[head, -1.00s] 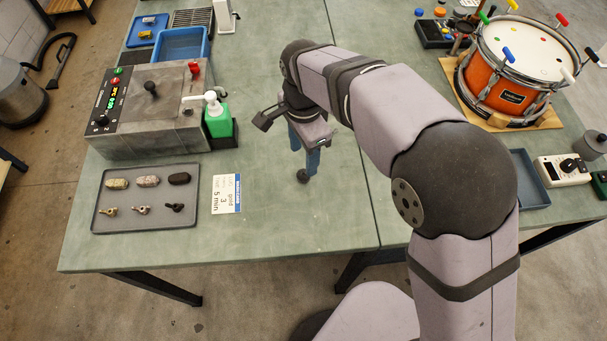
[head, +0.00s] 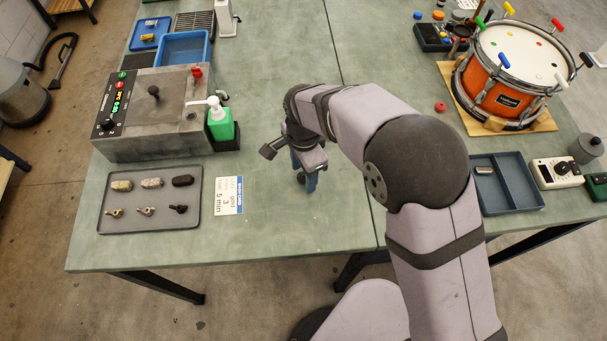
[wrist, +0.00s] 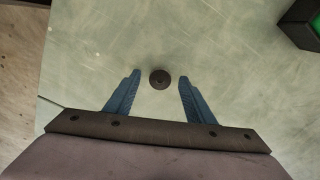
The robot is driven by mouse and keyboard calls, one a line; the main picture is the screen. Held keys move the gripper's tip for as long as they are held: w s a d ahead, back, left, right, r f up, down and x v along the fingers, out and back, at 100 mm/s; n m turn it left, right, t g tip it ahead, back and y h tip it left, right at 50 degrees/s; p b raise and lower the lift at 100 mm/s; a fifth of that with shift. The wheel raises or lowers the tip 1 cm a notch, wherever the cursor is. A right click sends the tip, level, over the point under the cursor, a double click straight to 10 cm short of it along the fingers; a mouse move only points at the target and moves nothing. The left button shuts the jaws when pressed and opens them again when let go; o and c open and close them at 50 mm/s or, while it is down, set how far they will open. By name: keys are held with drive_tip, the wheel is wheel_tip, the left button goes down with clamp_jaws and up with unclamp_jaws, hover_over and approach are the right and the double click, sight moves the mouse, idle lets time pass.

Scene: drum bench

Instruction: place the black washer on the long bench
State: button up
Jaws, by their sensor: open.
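The black washer (wrist: 159,79) is a small dark disc with a marked centre. In the wrist view it lies on the green bench top (wrist: 90,40), and in the head view the washer (head: 301,178) is partly behind my gripper (head: 305,184). The bench top (head: 290,235) has a dark seam to the right of my gripper. My gripper (wrist: 159,76) is open, its blue fingers pointing down, one on each side of the washer in the picture. A gap shows between the washer and each finger. The exact fingertip height above the bench is unclear.
A grey tray (head: 107,222) with stones and small metal parts and a printed card (head: 229,196) lie left. A green pump bottle (head: 220,124) stands beside a grey machine (head: 150,135). Right are a drum (head: 503,85), a blue tray (head: 512,200) and a red ring (head: 441,107).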

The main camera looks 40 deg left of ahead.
sight(304, 177)
drive_tip(key=c, duration=1.1)
drive_tip(key=shift+c, duration=0.7)
drive_tip(key=shift+r, duration=0.1)
wheel_tip(304, 177, up, 10)
drive_tip(key=b, duration=0.2)
drive_tip(key=shift+n, duration=0.3)
